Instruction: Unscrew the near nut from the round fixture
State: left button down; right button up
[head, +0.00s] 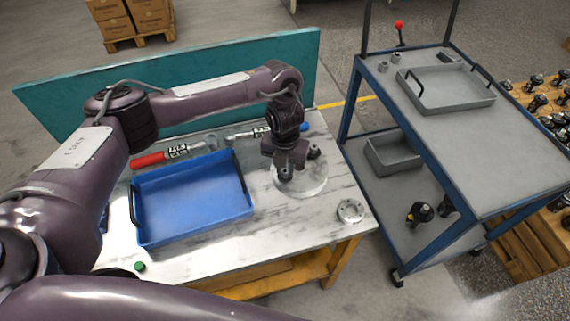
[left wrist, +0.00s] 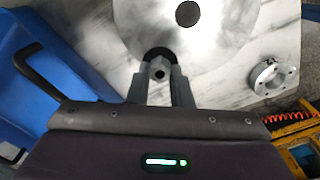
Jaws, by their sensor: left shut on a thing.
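The round fixture (head: 312,188) is a pale grey disc lying on the marble-topped table; it also shows in the left wrist view (left wrist: 225,40). My left gripper (head: 285,173) points down at the disc's near side. In the left wrist view its two fingers (left wrist: 160,85) are shut on the near nut (left wrist: 158,68), a grey hexagonal piece with a dark round shape behind it. In the head view the gripper mostly hides this nut. Another dark fitting (head: 314,152) stands at the disc's far right. My right gripper is out of view.
A blue tray (head: 192,240) lies left of the fixture. A small metal flange (head: 351,211) lies to the right. Red-handled and blue-handled tools (head: 150,160) lie behind the tray. A blue-framed cart (head: 520,150) stands right of the table. A green button (head: 139,266) is at the front left.

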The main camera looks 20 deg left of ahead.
pick_arm(q)
jog(key=c, duration=1.5)
grip_release()
jog(key=m+b, duration=0.2)
jog(key=b, duration=0.1)
jog(key=shift+f+m, duration=0.3)
jog(key=shift+f, duration=0.05)
jog(key=shift+r+m, duration=0.2)
jog(key=shift+m, duration=0.7)
jog(key=m+b, duration=0.1)
jog(key=m, duration=0.5)
jog(key=shift+r+b, duration=0.15)
jog(key=shift+b, duration=0.2)
jog(key=shift+c, duration=0.5)
